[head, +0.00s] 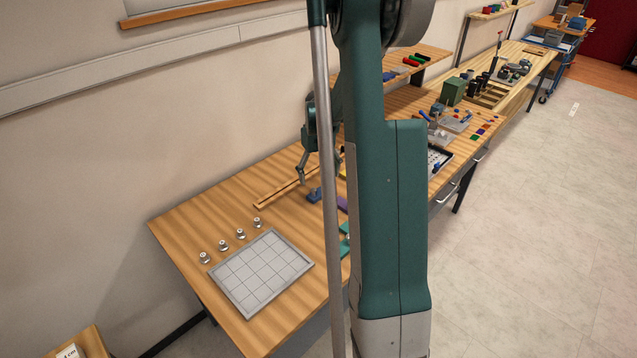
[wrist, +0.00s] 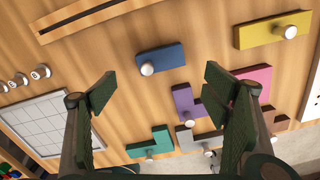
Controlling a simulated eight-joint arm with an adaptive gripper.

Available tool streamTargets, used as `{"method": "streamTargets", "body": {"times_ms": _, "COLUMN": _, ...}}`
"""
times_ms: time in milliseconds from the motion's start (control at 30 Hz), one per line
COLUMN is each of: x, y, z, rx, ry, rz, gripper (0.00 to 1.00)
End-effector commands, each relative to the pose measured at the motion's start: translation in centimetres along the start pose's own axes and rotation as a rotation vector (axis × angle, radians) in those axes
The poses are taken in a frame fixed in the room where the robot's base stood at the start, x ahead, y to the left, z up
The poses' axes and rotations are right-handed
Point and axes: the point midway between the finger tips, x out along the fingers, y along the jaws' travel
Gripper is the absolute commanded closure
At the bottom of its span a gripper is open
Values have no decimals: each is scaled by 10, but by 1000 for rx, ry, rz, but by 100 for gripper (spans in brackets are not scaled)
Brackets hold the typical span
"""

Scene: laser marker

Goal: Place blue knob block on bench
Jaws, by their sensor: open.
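The blue knob block (wrist: 165,57) is a flat bar with a round silver knob near its left end. It lies on the wooden bench (wrist: 90,62); the head view also shows the block (head: 313,195) on the bench, just below my gripper (head: 304,176). In the wrist view my gripper (wrist: 159,88) is open, with nothing between its fingers. The block appears just beyond the fingertips, roughly centred between them, and apart from them. My own column hides part of the bench in the head view.
Near the block lie a yellow knob block (wrist: 272,30), a purple one (wrist: 190,102), a pink one (wrist: 255,82) and a green one (wrist: 150,143). A white gridded tray (head: 262,272) has several small silver knobs beside it. A slotted wooden strip (head: 280,190) lies behind.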

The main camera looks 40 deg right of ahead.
Motion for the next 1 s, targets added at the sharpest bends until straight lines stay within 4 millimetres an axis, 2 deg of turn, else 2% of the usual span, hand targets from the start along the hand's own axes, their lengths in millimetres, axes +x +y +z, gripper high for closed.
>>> {"method": "streamTargets", "body": {"times_ms": 100, "x": -16, "y": 0, "z": 0, "rx": 0, "ry": 0, "rz": 0, "gripper": 24}}
{"method": "streamTargets", "body": {"times_ms": 333, "x": -33, "y": 0, "z": 0, "rx": 0, "ry": 0, "rz": 0, "gripper": 24}}
{"method": "streamTargets", "body": {"times_ms": 1000, "x": -35, "y": 0, "z": 0, "rx": 0, "ry": 0, "rz": 0, "gripper": 24}}
